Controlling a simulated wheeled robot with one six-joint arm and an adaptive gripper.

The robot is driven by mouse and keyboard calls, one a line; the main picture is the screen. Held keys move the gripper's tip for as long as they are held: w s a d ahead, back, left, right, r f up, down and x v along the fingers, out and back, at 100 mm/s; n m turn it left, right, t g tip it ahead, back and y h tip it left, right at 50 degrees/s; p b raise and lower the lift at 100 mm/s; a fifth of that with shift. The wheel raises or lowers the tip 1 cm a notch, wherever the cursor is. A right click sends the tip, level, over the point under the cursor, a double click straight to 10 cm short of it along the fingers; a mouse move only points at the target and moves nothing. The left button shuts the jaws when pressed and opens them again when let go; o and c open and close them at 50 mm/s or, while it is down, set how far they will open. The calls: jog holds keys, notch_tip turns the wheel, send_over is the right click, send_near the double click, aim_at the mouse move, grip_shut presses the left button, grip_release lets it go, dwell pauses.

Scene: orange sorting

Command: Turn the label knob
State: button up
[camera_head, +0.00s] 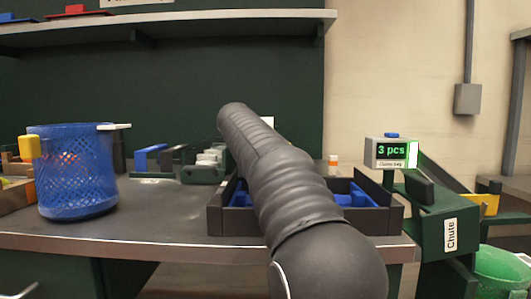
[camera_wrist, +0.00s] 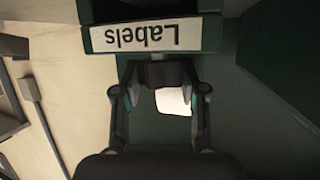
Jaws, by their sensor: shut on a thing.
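In the wrist view my gripper (camera_wrist: 165,86) has its two fingers on either side of a dark knob (camera_wrist: 166,73) and is shut on it. The knob sits just below a white sign (camera_wrist: 154,36) reading "Labels", upside down in this view, on a dark green housing. A white label (camera_wrist: 173,101) shows between the fingers, lit brightly. In the head view my arm reaches away across the middle and hides my gripper and the knob. A small white patch (camera_head: 268,121) shows beside the arm there.
A blue mesh basket (camera_head: 76,180) stands on the left of the table. A dark tray (camera_head: 383,220) with blue things lies under my arm. A scale display (camera_head: 390,152) reads "3 pcs" beside a green chute (camera_head: 447,230). A shelf (camera_head: 170,24) spans the back.

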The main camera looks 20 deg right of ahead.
jog(key=shift+m+g+h, duration=0.4)
jog(key=shift+m, duration=0.1)
jog(key=o, duration=1.2)
jog(key=shift+c, duration=0.2)
jog(key=v, duration=1.2)
